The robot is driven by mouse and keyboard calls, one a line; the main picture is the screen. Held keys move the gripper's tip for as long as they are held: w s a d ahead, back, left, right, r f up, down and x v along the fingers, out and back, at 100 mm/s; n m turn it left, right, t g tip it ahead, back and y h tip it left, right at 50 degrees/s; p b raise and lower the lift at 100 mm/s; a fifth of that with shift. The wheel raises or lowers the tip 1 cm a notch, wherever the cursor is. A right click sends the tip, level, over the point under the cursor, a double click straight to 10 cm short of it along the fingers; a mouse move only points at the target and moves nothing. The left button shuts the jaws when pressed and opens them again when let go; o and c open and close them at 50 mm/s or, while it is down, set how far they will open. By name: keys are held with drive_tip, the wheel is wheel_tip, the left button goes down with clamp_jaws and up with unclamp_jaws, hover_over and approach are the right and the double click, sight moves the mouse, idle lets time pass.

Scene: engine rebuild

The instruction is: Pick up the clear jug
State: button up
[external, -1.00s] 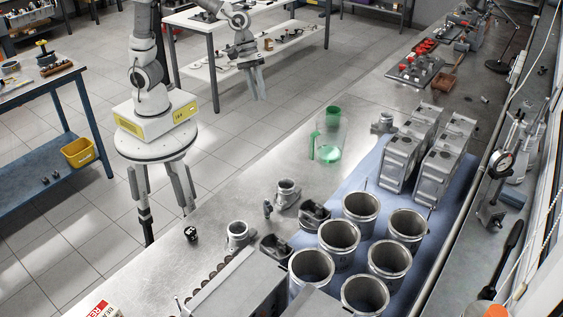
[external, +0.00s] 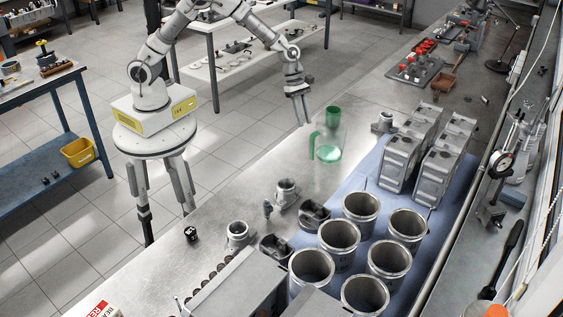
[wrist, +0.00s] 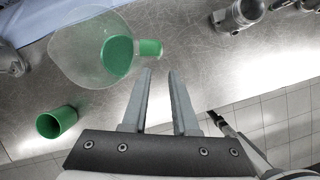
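The clear jug (external: 337,136) stands on the metal bench, with a green handle on its left side and green at its bottom. In the wrist view the clear jug (wrist: 78,50) shows from above, ahead and to the left of my fingers, with the green handle pointing toward the right. My gripper (external: 303,123) hangs in the air just left of the jug, fingers down. In the wrist view my gripper (wrist: 161,72) is open with nothing between its fingers, and its tips are near the handle but show no grip on it.
A green cup-like piece (wrist: 57,122) shows beside the jug. A small metal part (external: 383,123) and grey engine blocks (external: 402,157) on a blue mat stand right of the jug. Several metal cylinders (external: 340,236) stand nearer. Bare bench lies in front of the jug.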

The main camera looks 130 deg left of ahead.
sight(311, 157)
drive_tip(key=b+x, duration=0.6)
drive_tip(key=x, duration=0.6)
drive_tip(key=shift+f+b, duration=0.35)
drive_tip(key=shift+b, duration=0.05)
drive_tip(key=shift+r, duration=0.1)
clamp_jaws()
idle(0.8)
